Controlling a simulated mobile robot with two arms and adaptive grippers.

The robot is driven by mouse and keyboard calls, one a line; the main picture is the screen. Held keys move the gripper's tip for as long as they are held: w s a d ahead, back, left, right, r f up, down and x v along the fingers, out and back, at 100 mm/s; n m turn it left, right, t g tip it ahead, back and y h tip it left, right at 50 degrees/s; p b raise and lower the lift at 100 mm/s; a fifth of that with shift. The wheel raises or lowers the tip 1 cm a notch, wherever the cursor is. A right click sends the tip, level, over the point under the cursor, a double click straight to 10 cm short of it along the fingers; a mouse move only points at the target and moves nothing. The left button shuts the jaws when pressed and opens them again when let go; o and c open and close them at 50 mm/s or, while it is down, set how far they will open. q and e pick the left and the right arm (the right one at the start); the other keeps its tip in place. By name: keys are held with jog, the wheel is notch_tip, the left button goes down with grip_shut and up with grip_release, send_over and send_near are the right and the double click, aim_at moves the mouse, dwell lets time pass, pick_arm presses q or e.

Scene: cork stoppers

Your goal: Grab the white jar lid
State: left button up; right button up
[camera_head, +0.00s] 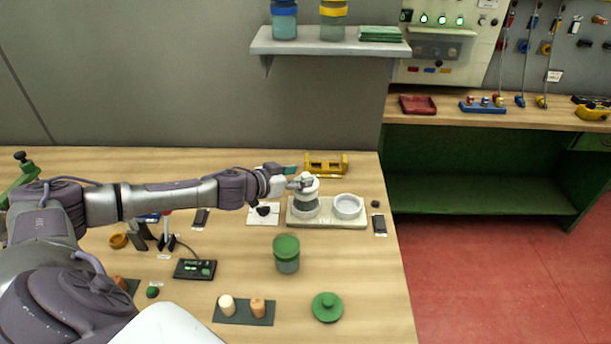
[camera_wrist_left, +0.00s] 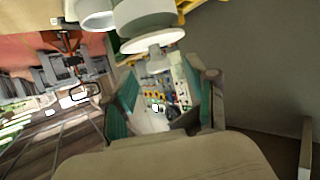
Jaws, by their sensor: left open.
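A white jar lid (camera_head: 308,180) sits on a jar (camera_head: 306,206) with a greenish-grey body, standing on a pale tray (camera_head: 330,222). In the left wrist view the lid (camera_wrist_left: 152,41) shows upside down near the top, just beyond the fingertips. My left gripper (camera_head: 290,183) reaches in from the left at the lid's height, close to its left side. In the left wrist view its two teal-padded fingers (camera_wrist_left: 165,95) are spread with nothing between them. Whether a fingertip touches the lid cannot be told. My right gripper is not in view.
A white round dish (camera_head: 348,206) stands right of the jar on the tray. A yellow rack (camera_head: 326,164) is behind. The table's right front is mostly clear.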

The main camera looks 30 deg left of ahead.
pick_arm(q)
jog(key=shift+x, duration=1.05)
jog(key=shift+s, duration=0.1)
jog(key=c, duration=1)
jog(key=shift+c, duration=0.2)
